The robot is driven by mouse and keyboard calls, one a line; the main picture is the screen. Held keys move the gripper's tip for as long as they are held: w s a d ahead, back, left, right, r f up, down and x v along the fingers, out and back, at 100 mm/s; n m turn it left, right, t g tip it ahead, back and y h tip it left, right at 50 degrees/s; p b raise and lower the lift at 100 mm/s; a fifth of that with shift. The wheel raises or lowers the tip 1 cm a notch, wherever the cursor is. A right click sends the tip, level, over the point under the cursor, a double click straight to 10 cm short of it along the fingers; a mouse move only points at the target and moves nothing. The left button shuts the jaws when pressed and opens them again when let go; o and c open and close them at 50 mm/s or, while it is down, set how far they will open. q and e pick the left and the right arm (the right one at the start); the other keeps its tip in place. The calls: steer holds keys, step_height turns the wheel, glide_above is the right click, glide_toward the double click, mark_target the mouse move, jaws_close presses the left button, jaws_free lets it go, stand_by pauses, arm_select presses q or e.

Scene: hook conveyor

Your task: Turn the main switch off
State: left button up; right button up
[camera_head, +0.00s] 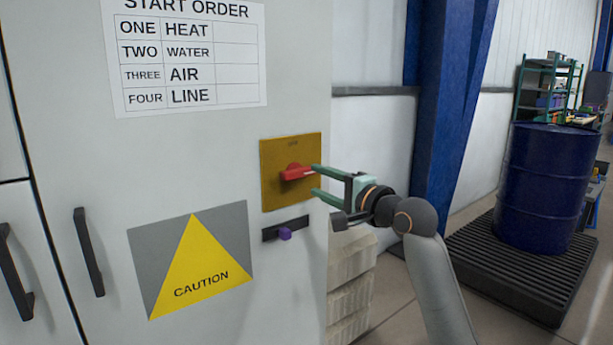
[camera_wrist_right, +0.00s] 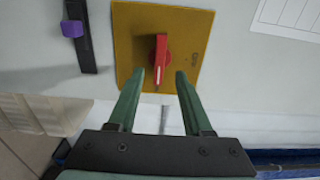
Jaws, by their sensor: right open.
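The main switch is a red rotary handle (camera_head: 293,172) on a yellow square plate (camera_head: 276,196), set in the front of a pale grey cabinet. The handle lies about horizontal in the head view, its white mark toward the right. My right gripper (camera_head: 315,181) is at the plate's right edge with its green fingers pointing at the switch. In the right wrist view the handle (camera_wrist_right: 160,58) stands centred just beyond the gap between the open fingertips (camera_wrist_right: 159,76). The fingers hold nothing, and I cannot tell whether they touch the handle. My left gripper is not in view.
Below the plate is a dark strip with a purple knob (camera_head: 285,233). A caution sign (camera_head: 170,270), a start order sheet (camera_head: 190,55) and black door handles (camera_head: 88,252) are on the cabinet. A blue column (camera_head: 445,110) and blue drum (camera_head: 545,190) stand at right.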

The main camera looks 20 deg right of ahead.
mark_target(302, 174)
steer(key=shift+x, duration=2.6)
steer(key=shift+c, duration=0.3)
jaws_close()
